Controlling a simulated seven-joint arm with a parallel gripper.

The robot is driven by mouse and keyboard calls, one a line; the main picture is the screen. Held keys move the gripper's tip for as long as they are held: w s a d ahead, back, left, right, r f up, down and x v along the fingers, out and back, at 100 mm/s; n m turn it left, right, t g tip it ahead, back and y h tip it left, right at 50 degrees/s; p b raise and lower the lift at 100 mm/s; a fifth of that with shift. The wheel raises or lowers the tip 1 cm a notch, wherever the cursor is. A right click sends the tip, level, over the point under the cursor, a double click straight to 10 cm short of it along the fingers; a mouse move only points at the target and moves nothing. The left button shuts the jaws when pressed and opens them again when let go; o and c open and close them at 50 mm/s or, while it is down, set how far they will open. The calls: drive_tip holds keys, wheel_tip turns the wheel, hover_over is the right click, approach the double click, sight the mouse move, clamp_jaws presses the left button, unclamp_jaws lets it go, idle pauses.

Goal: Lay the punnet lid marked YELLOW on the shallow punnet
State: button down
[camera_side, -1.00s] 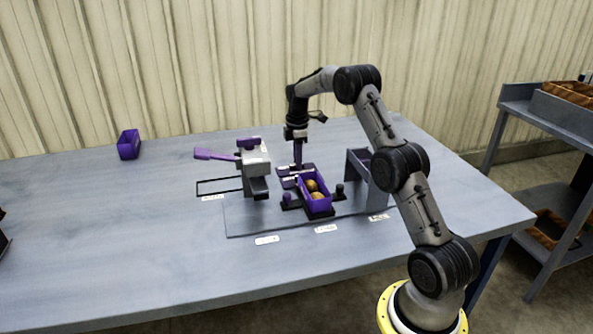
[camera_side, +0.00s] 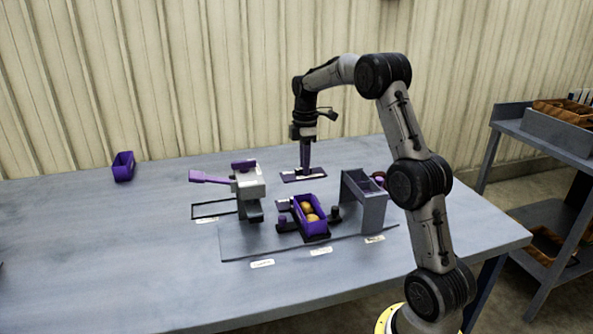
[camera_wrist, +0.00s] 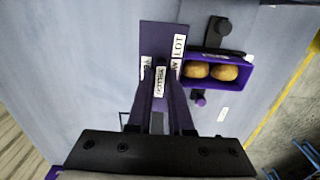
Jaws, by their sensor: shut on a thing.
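A purple lid (camera_side: 303,175) hangs under my gripper (camera_side: 306,168), behind the punnet. In the wrist view the flat lid (camera_wrist: 160,35) shows white labels, with YELLOW partly readable and another reading LOT. My gripper (camera_wrist: 160,88) is shut on the lid's upright part, which the fingers mostly hide. A purple open punnet (camera_side: 310,228) holding two visible round potatoes sits in a dark holder in front of the lid. In the wrist view the punnet (camera_wrist: 217,85) lies just right of the lid and is uncovered.
A grey device with a purple handle (camera_side: 210,177) stands left of the punnet. A grey upright stand (camera_side: 374,215) is close on its right. Another purple container (camera_side: 123,166) sits far left. The table's left and front areas are mostly clear.

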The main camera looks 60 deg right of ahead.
drive_tip(key=s+a+r, duration=0.1)
drive_tip(key=s, duration=0.1)
drive_tip(key=s+a+r, duration=0.1)
drive_tip(key=s+a, duration=0.1)
drive_tip(key=shift+r, duration=0.2)
drive_tip(key=m, duration=0.4)
drive_tip(key=s+m, duration=0.1)
drive_tip(key=shift+a+m, duration=0.35)
drive_tip(key=shift+m, duration=0.05)
drive_tip(key=shift+s+a+f+m, duration=0.2)
drive_tip(key=shift+a+f+m, duration=0.6)
drive_tip(key=shift+m, duration=1.25)
drive_tip(key=shift+s+a+f+m, duration=0.15)
drive_tip(key=shift+a+f+m, duration=0.65)
drive_tip(key=shift+m, duration=1.2)
drive_tip(key=shift+s+a+f+m, duration=0.2)
drive_tip(key=shift+a+f+m, duration=0.6)
drive_tip(key=shift+m, duration=1.25)
drive_tip(key=shift+f, duration=0.6)
